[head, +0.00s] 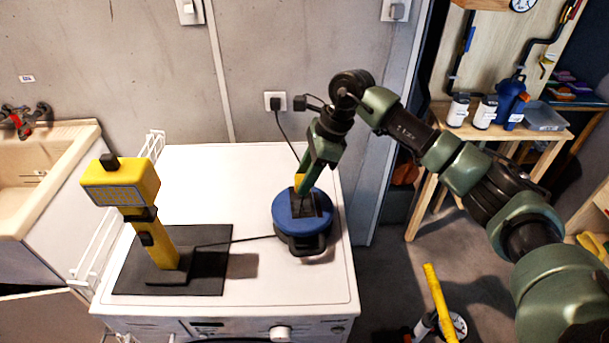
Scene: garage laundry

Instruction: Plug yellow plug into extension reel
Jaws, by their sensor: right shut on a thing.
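The extension reel (290,222) is a blue, round-topped reel with a dark base, standing on the right part of the white machine top. My right gripper (302,190) reaches down over the reel and is shut on the yellow plug (299,180). Only a small yellow patch of the plug shows beside the fingers. The plug is at the dark socket area on top of the reel; I cannot tell whether it is seated in it. My left gripper is not in view.
A yellow work lamp (122,185) stands on a black mat (213,270) at the left, its dark cable running to the reel. A wall socket (274,101) with a plugged-in cable is behind. The white machine top (215,170) is clear at the back.

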